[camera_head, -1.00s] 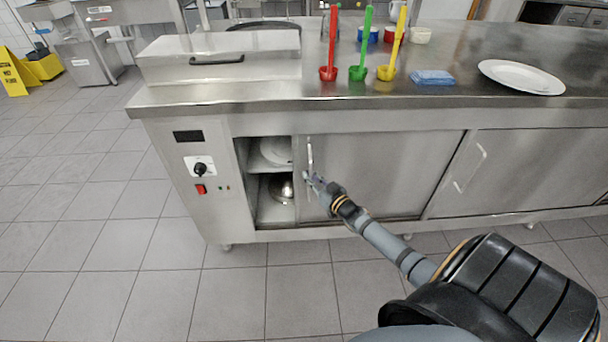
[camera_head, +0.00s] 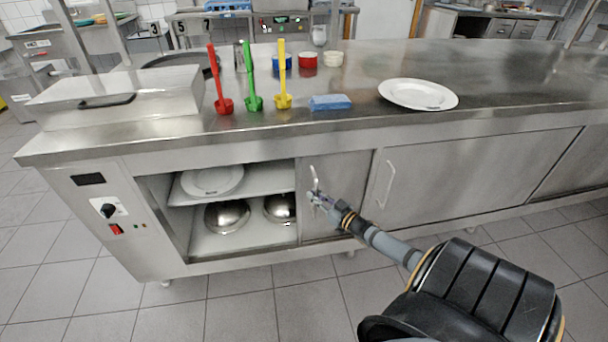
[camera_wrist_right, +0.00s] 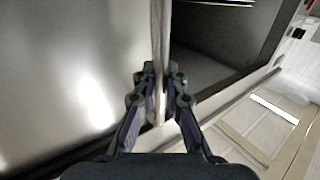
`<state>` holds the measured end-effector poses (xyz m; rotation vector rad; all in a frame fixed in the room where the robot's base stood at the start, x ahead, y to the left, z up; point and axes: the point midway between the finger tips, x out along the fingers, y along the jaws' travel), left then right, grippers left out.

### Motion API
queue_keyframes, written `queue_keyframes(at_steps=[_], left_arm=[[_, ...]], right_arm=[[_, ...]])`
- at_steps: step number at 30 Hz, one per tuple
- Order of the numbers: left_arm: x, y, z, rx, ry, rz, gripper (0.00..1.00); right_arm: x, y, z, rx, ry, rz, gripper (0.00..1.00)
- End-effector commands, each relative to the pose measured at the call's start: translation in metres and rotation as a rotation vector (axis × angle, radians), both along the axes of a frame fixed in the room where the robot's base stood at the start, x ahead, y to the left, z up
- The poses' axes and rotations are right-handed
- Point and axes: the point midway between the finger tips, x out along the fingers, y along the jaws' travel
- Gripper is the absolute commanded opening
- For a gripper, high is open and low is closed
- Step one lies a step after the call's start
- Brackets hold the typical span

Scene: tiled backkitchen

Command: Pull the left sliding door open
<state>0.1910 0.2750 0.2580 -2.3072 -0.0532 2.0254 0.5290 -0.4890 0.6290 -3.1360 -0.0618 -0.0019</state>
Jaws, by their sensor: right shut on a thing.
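The left sliding door (camera_head: 345,177) of the steel counter stands slid to the right, with a wide opening to its left. It overlaps the right door region, so only a narrow panel of it shows. Its upright bar handle (camera_head: 314,178) is near its left edge. My right gripper (camera_head: 318,198) is shut on this handle. In the right wrist view the fingers (camera_wrist_right: 158,100) close around the handle bar (camera_wrist_right: 160,45), with the dark cabinet opening to the right of it. My left gripper is not in view.
Inside the opening, a white plate (camera_head: 212,180) lies on the shelf and two metal bowls (camera_head: 227,216) are below. The right door (camera_head: 460,180) has its own handle (camera_head: 388,184).

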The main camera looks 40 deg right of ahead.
Motion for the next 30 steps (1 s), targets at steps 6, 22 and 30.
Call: queue_keyframes(at_steps=[6,22,30], left_arm=[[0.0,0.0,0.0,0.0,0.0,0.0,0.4],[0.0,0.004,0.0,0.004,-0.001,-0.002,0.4],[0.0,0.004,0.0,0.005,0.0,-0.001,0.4]], right_arm=[[-0.015,-0.02,-0.005,-0.001,0.011,-0.003,0.0],[-0.018,-0.026,-0.004,-0.002,0.009,-0.002,0.13],[-0.016,-0.025,-0.002,-0.001,0.004,-0.001,0.33]])
